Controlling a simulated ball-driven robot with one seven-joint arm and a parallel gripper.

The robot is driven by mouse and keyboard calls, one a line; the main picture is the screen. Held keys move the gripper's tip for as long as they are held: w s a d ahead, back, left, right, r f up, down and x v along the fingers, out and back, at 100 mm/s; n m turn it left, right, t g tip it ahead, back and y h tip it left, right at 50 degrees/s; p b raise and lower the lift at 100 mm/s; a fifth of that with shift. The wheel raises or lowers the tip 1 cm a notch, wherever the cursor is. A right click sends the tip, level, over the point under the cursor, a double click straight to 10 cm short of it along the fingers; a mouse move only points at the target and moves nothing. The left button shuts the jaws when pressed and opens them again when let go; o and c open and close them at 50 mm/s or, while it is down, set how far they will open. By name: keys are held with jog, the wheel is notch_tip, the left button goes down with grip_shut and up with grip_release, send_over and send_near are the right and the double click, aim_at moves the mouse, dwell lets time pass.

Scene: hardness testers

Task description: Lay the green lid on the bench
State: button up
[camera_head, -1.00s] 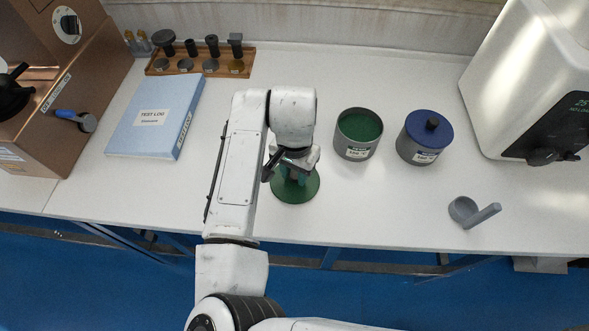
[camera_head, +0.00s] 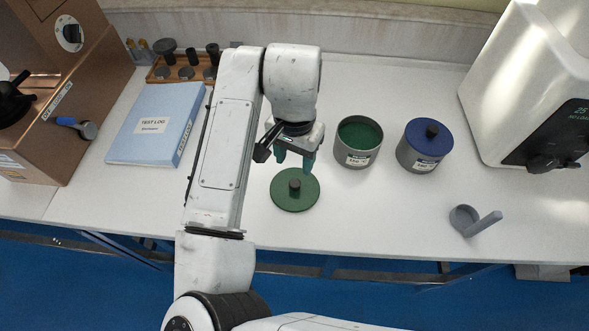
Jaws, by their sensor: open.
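The green lid (camera_head: 281,201), a flat disc with a dark knob on top, lies on the white bench (camera_head: 370,215), knob up. My gripper (camera_head: 294,166) is open and empty above the far side of the lid, apart from the knob. Its teal fingers point down. The grey pot with green contents (camera_head: 357,154) stands without a lid to the right of my gripper.
A grey pot with a blue lid (camera_head: 424,143) stands further right, and a grey scoop (camera_head: 473,220) lies near the front edge. A blue test log (camera_head: 157,125), a tool rack (camera_head: 183,73), a copper-coloured machine (camera_head: 60,110) and a white machine (camera_head: 530,95) stand around.

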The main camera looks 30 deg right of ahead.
notch_tip(320, 180, up, 3)
jog(key=shift+r, duration=0.15)
